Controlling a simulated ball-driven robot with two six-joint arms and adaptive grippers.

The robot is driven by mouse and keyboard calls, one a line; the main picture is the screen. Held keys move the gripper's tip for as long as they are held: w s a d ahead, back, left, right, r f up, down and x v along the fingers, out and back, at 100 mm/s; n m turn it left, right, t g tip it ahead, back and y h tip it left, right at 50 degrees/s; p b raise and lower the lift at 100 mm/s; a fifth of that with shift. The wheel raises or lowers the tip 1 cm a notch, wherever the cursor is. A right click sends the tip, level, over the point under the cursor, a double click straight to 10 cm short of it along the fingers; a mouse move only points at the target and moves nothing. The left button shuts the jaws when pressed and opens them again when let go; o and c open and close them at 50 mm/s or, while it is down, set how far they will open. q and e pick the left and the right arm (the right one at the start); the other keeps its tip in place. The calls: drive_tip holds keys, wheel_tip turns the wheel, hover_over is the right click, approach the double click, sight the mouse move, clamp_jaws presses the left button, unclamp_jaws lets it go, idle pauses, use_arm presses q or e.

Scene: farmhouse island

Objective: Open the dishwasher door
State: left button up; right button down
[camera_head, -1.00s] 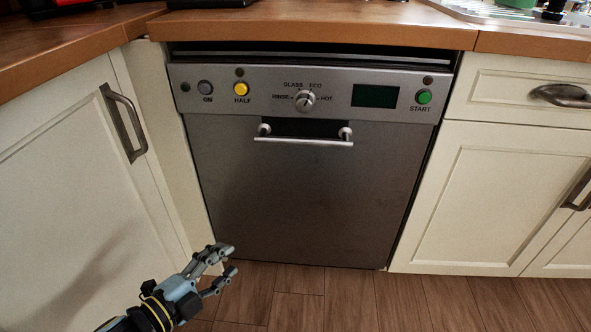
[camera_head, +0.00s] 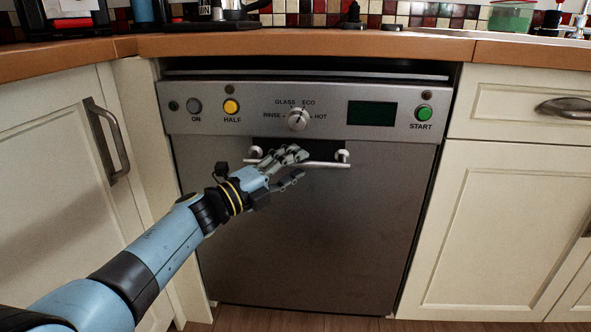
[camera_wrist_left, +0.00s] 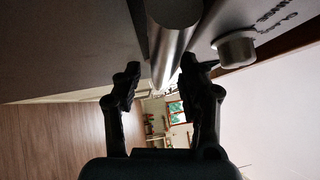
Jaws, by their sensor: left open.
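The dishwasher (camera_head: 300,230) is a steel front with a control panel along its top, and its door stands upright and looks shut. Its bar handle (camera_head: 325,164) runs across the door just below the panel. My left gripper (camera_head: 302,166) is open at the handle, covering part of the bar. In the left wrist view, the round metal bar (camera_wrist_left: 172,50) lies ahead of and between the two open fingers (camera_wrist_left: 160,90). I cannot tell whether the fingers touch it. My right gripper is not in view.
A wooden worktop (camera_head: 300,46) overhangs the dishwasher. Cream cabinets stand on the left (camera_head: 50,190) and right (camera_head: 480,220), with handles sticking out. A strip of wooden floor (camera_head: 270,318) shows below the door.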

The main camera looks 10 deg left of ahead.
use_arm(q)
drive_tip(key=shift+w+d, duration=0.25)
drive_tip(key=shift+w, duration=0.05)
clamp_jaws()
drive_tip(key=shift+s, duration=0.1)
